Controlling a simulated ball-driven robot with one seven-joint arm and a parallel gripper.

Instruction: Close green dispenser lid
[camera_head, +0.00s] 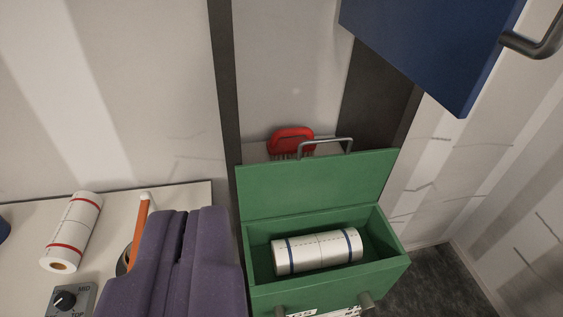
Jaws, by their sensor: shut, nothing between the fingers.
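The green dispenser (400,262) stands at the lower middle right, an open-topped box. Its green lid (315,184) is open, raised at the back of the box, with a grey metal handle (333,141) along its upper edge. A white roll with blue bands (317,251) lies inside the box. My gripper (187,212), with purple fingers, is at the bottom, left of the dispenser and apart from the lid. Its fingers are shut and empty. The lower front of the dispenser is cut off by the picture edge.
A white bench top (120,211) at left bears a white roll with red bands (72,232), an orange-handled tool (139,225) and a grey dial box (68,298). A red brush (291,139) is behind the lid. A blue panel (435,45) hangs at upper right.

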